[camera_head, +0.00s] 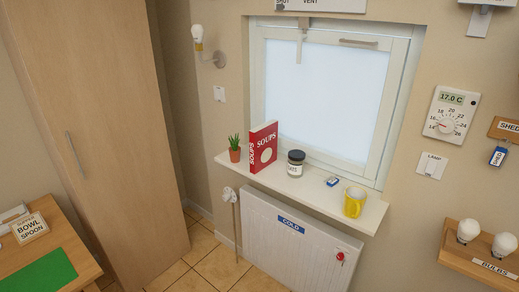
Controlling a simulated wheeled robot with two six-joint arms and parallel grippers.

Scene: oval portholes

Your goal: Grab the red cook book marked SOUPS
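The red cook book (263,147) stands upright on the white window sill, with SOUPS in white on its spine and front cover. A pale round picture shows on the cover. It stands between a small potted plant on its left and a dark-lidded jar on its right. Neither of my grippers shows in the head view.
A radiator (290,240) marked COLD is below. A tall wooden cabinet (100,120) and a desk (62,240) stand left.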

